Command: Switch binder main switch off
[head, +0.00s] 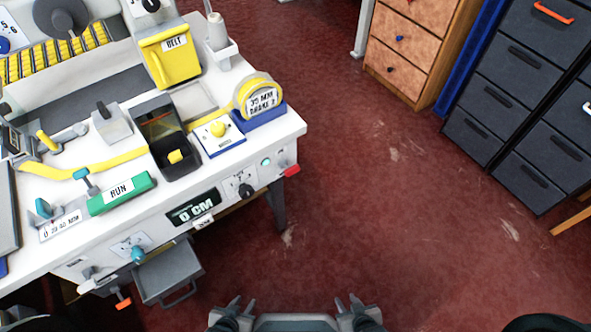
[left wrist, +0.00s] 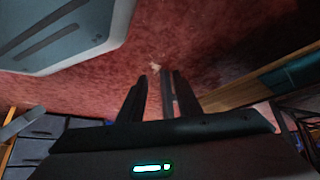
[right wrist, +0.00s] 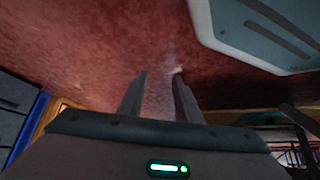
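The white binder machine (head: 120,225) stands at the left in the head view. A black rotary knob (head: 245,190) on a small labelled plate sits on its front panel, right of a dark display (head: 193,207) reading 0 CM. The label is too small to read, so I cannot tell whether this is the main switch. A teal knob (head: 138,254) is further left on the panel. A red part (head: 290,171) sits at the right corner. My left gripper (head: 240,300) and right gripper (head: 346,299) are low at the bottom, open, empty and away from the machine.
A grey drawer (head: 170,275) juts out below the panel. A green RUN bar (head: 122,193) and yellow BELT cover (head: 171,58) are on the machine. A wooden drawer unit (head: 410,45) and dark cabinets (head: 520,95) stand right. The red floor (head: 400,210) between is clear.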

